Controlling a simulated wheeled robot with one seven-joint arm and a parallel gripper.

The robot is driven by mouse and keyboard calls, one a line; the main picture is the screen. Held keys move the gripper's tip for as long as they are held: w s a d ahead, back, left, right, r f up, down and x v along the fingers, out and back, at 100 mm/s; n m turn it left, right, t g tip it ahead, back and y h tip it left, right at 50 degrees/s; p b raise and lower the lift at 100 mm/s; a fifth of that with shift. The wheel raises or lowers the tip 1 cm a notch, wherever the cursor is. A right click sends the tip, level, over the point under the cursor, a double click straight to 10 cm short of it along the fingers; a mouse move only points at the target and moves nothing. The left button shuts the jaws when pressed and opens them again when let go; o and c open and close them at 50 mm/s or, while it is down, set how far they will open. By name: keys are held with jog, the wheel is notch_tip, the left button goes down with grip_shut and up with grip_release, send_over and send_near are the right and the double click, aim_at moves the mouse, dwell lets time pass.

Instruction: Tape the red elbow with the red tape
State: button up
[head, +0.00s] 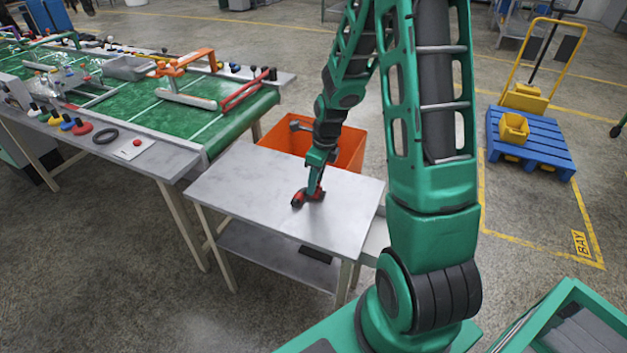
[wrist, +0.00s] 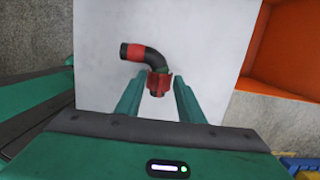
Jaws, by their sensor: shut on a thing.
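The red elbow (wrist: 152,56) is a bent pipe piece in black and red. It lies over the small grey side table and also shows in the head view (head: 298,200). My gripper (wrist: 157,84) has its fingers on both sides of the elbow's red, ragged-edged end and is shut on it. In the head view my gripper (head: 311,193) is low at the tabletop. I cannot tell whether the elbow touches the table. A red disc-like roll (head: 82,129), which looks like the red tape, lies on the front edge of the long bench, at the end of a row of coloured rolls.
The side table (head: 240,190) is otherwise bare on top. An orange bin (head: 350,150) stands behind it. The long bench (head: 165,165) with a green mat holds hoses and fittings, a black ring (head: 106,136) and a red button (head: 137,142). A blue pallet (head: 535,150) stands right.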

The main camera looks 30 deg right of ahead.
jog(key=shift+f, duration=0.4)
dwell(0.3)
jog(key=o, duration=1.2)
jog(key=shift+c, duration=0.2)
jog(key=shift+r, duration=0.1)
jog(key=r, duration=0.7)
jog(key=s+d+r, duration=0.1)
jog(key=r, duration=0.2)
jog(key=shift+s+r, duration=0.1)
jog(key=shift+r, duration=0.1)
jog(key=s+r+n, duration=0.5)
jog(key=s+n, duration=0.6)
jog(key=s, duration=0.3)
jog(key=s+r+n+g, duration=0.1)
jog(key=s+r+n, duration=0.4)
jog(key=s+n, duration=0.6)
jog(key=s, duration=0.2)
jog(key=shift+s+d+r+n+h, duration=0.2)
jog(key=shift+s+n+h, duration=0.1)
jog(key=shift+s+h, duration=0.1)
